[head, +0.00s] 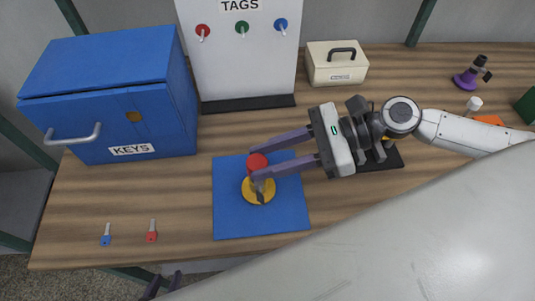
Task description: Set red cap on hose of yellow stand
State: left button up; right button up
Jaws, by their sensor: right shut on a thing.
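The yellow stand (247,192) is on a blue mat (290,212) in the middle of the table. A short dark grey hose (260,188) shows over it. The red cap (257,161) is between the fingertips of my right gripper (255,166), just above the hose in the picture. The gripper reaches in from the right and is shut on the cap. I cannot tell whether the cap touches the hose.
A blue KEYS cabinet (115,95) and a white TAGS board (240,65) stand behind. A beige box (337,70) and a purple stand (465,79) are at back right. A blue key (106,236) and red key (152,232) lie front left.

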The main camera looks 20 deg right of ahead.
jog(key=shift+f, duration=0.4)
jog(key=o, duration=1.1)
jog(key=v, duration=1)
jog(key=shift+d, duration=0.1)
